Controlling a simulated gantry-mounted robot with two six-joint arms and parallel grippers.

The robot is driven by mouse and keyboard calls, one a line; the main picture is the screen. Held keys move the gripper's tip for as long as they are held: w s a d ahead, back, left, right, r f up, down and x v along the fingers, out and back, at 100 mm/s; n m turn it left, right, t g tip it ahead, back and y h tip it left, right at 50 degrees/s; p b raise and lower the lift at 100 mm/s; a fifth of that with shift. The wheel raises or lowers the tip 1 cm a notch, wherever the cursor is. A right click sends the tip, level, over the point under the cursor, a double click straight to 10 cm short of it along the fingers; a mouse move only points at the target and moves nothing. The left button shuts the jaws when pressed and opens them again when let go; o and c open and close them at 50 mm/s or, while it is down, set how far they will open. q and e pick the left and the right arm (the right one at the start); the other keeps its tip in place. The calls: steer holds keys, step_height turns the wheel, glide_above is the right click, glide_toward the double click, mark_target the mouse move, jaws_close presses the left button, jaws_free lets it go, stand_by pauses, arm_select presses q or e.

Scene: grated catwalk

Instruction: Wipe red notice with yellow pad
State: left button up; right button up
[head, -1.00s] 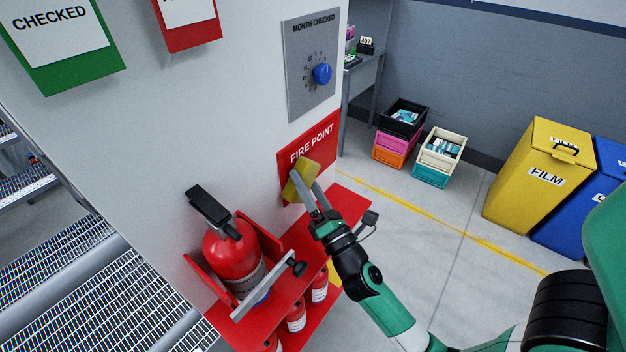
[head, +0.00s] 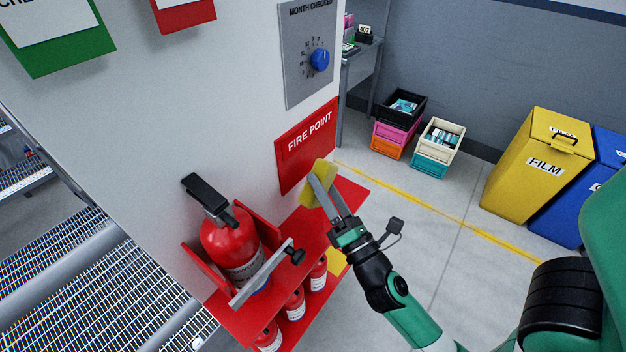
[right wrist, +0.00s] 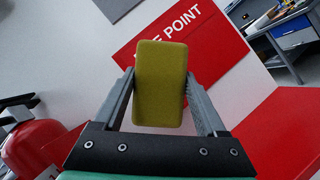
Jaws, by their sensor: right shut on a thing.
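The red notice (head: 306,146), lettered FIRE POINT, is on the white wall below the month dial plate. My right gripper (head: 322,186) is shut on the yellow pad (head: 316,181), which is at the notice's lower right edge in the head view. In the right wrist view the pad (right wrist: 160,84) stands between the two fingers and hides part of the notice (right wrist: 206,46). Whether the pad touches the notice, I cannot tell. My left gripper is not in view.
A red fire extinguisher (head: 230,242) stands on a red shelf (head: 318,226) below the notice, its bracket bar jutting out. Smaller red containers (head: 296,304) sit underneath. Crates (head: 400,125) and a yellow FILM bin (head: 540,165) stand on the floor to the right.

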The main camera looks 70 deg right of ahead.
steer(key=shift+s, duration=0.15)
steer(key=shift+s+a, duration=0.25)
steer(key=shift+s, duration=0.45)
steer(key=shift+s+a, duration=0.25)
steer(key=shift+s, duration=0.4)
steer(key=shift+r, duration=0.1)
